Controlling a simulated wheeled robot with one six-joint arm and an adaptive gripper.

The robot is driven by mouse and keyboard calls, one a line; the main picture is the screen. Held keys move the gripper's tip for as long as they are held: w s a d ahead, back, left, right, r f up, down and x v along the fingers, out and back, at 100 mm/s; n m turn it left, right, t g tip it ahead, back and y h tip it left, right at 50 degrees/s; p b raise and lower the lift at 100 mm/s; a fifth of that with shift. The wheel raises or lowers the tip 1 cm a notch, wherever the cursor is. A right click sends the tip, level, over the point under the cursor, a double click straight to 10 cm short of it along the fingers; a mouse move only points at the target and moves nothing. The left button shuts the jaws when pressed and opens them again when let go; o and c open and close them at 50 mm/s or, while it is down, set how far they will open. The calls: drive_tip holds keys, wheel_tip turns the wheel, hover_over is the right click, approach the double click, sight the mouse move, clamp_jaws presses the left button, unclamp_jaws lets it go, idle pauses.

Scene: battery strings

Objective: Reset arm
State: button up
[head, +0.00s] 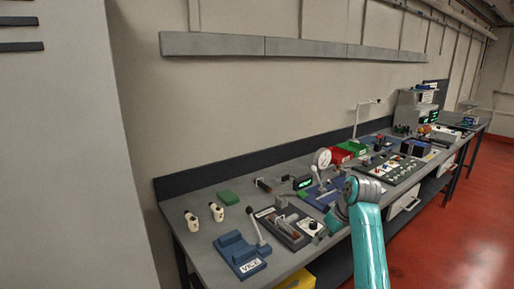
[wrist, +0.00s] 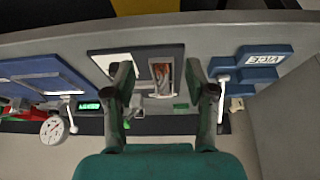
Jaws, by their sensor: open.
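My gripper (wrist: 160,100) is open in the wrist view, its two fingers spread apart above the workbench with nothing held between them. Between the fingers a dark tray (wrist: 158,52) with reddish-brown pieces shows on the bench below. In the head view my teal arm reaches in from the bottom right over the front of the bench, and its grey joint hides part of the bench top. The fingers cannot be made out clearly there.
The long grey workbench (head: 205,262) runs along the wall. A blue vice (head: 240,254), a tray (head: 283,228), two small white bottles (head: 217,212), a green block (head: 228,197) and a dial gauge (head: 323,158) stand on it. Red floor (head: 460,240) is clear at right.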

drive_tip(key=s+a+f+m+t, duration=0.1)
drive_tip(key=s+f, duration=0.4)
drive_tip(key=f, duration=0.6)
drive_tip(key=s+a+f+m+t, duration=0.15)
drive_tip(key=s+f, duration=0.35)
drive_tip(key=f, duration=0.6)
drive_tip(key=s+f+m+t+h, duration=0.1)
drive_tip(key=s+f, duration=0.4)
drive_tip(key=s, duration=0.4)
drive_tip(key=s+f+m+t+h, duration=0.15)
drive_tip(key=s+f, duration=0.25)
drive_tip(key=s, duration=0.5)
drive_tip(key=s+r+m+t, duration=0.1)
drive_tip(key=s+r+t, duration=0.2)
drive_tip(key=s, duration=1.6)
drive_tip(key=s+r+t, duration=0.2)
drive_tip(key=s+r, duration=1.3)
drive_tip(key=r, duration=0.1)
drive_tip(key=shift+s+r+m+t, duration=0.35)
drive_tip(key=shift+m+t, duration=0.05)
drive_tip(key=shift+o, duration=0.2)
drive_tip(key=shift+d, duration=0.1)
